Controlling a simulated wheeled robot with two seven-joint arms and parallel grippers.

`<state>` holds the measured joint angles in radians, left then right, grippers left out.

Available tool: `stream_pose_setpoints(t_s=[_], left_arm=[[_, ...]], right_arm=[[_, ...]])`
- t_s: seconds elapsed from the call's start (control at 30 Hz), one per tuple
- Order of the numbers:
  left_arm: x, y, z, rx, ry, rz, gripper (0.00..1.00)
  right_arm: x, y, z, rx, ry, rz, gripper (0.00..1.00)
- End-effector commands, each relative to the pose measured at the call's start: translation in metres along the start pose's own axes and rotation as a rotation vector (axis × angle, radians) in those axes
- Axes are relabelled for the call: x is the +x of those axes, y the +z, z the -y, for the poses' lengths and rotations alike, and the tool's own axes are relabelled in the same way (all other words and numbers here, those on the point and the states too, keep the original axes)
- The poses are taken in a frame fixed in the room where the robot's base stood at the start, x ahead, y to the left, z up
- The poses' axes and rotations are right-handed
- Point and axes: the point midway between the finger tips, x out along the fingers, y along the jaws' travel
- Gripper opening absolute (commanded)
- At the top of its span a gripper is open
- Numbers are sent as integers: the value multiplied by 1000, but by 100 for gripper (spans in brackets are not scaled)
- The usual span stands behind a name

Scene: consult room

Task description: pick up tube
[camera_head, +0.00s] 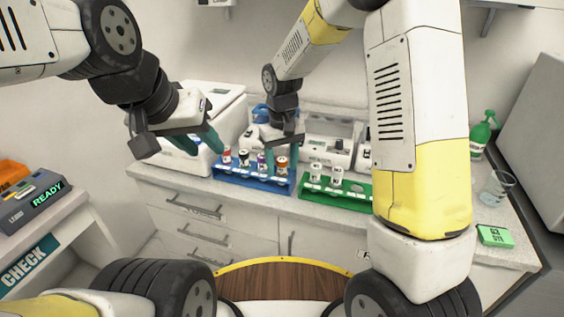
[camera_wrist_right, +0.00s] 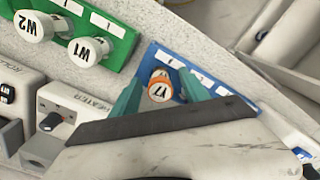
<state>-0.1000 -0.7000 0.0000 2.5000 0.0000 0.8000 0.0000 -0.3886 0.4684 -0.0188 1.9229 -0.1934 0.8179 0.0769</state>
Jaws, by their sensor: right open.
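The blue rack (camera_head: 232,178) holds several upright tubes with coloured caps, among them a tube with an orange cap (camera_head: 282,163) at its right end. My right gripper (camera_wrist_right: 160,92) is open, with a teal finger on either side of the orange-ringed tube (camera_wrist_right: 159,84); I cannot tell whether they touch it. In the head view my right gripper (camera_head: 283,143) is over the right part of the blue rack. My left gripper (camera_head: 180,143) is open and empty, left of the rack and above the counter edge.
A green rack (camera_head: 345,199) with white-capped tubes stands right of the blue one. White machines (camera_head: 210,110) stand behind the racks. A green bottle (camera_head: 481,134), a glass (camera_head: 496,187) and a green box (camera_head: 494,235) are at the right.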

Motion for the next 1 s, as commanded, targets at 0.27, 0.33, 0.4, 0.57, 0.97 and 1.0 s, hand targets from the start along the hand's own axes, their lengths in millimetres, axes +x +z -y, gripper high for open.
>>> stream_pose_setpoints(t_s=[0.27, 0.33, 0.4, 0.57, 0.97, 1.0], left_arm=[[0, 0, 0, 0, 0, 0, 36], [0, 0, 0, 0, 0, 0, 36], [0, 0, 0, 0, 0, 0, 36], [0, 0, 0, 0, 0, 0, 36], [0, 0, 0, 0, 0, 0, 36], [0, 0, 0, 0, 0, 0, 36]], right_arm=[[0, 0, 0, 0, 0, 0, 12], [0, 0, 0, 0, 0, 0, 0], [-1, 0, 0, 0, 0, 0, 0], [-1, 0, 0, 0, 0, 0, 0], [-60, -1, 0, 1, 0, -5, 0], [-67, -1, 0, 1, -1, -5, 0]])
